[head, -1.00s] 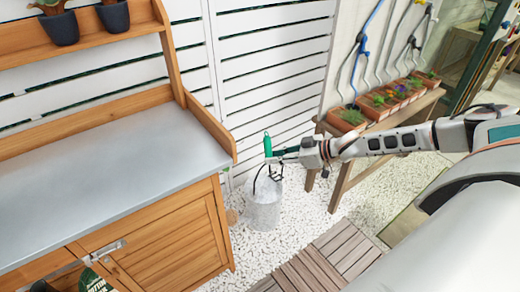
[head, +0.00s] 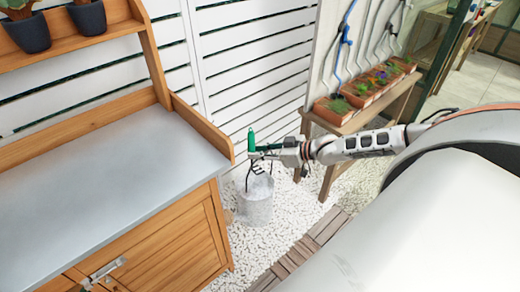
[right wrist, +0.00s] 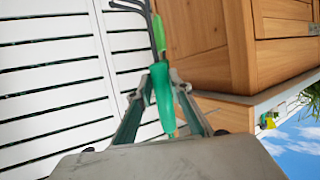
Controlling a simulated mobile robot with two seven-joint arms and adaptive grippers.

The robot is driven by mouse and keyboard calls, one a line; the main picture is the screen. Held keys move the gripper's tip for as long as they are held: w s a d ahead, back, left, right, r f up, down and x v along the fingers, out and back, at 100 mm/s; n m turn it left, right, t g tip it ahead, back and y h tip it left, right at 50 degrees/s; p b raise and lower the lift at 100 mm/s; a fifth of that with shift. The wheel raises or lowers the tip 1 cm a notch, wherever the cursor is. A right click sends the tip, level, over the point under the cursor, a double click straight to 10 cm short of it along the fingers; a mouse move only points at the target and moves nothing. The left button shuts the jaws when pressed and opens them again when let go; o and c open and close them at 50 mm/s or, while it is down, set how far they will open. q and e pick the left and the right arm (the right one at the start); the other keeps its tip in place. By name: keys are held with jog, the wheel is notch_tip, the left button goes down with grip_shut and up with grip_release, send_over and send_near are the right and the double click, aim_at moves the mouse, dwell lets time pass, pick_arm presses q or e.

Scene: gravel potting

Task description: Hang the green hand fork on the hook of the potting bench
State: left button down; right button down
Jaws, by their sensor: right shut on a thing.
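The potting bench (head: 110,180) has a grey top and wooden doors, and fills the left of the head view. My right gripper (head: 257,153) is just off the bench's right end, shut on the green hand fork. The fork's green handle (head: 251,138) stands up from the fingers and its dark tines (head: 256,169) point down. In the right wrist view the green handle (right wrist: 163,95) lies between the fingertips (right wrist: 160,75), with the tines at the top edge. I cannot make out the hook in either view. My left gripper is out of view.
A grey metal bucket (head: 255,200) stands on white gravel below the fork. A white slatted fence (head: 250,60) is behind. A wooden stand (head: 365,118) with several planters is to the right. Dark pots (head: 28,34) sit on the bench's upper shelf.

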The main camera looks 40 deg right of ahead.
jog(key=a+f+p, duration=0.1)
jog(key=a+p, duration=0.2)
jog(key=a, duration=0.4)
jog(key=shift+s+a+f, duration=0.15)
jog(key=shift+s+a, duration=0.05)
jog(key=shift+s, duration=0.1)
dwell(0.6)
jog(key=shift+d, duration=0.1)
dwell(0.4)
jog(key=c, duration=1.8)
grip_release()
jog(key=shift+o, duration=0.2)
jog(key=shift+f, duration=0.1)
jog(key=v, duration=1.2)
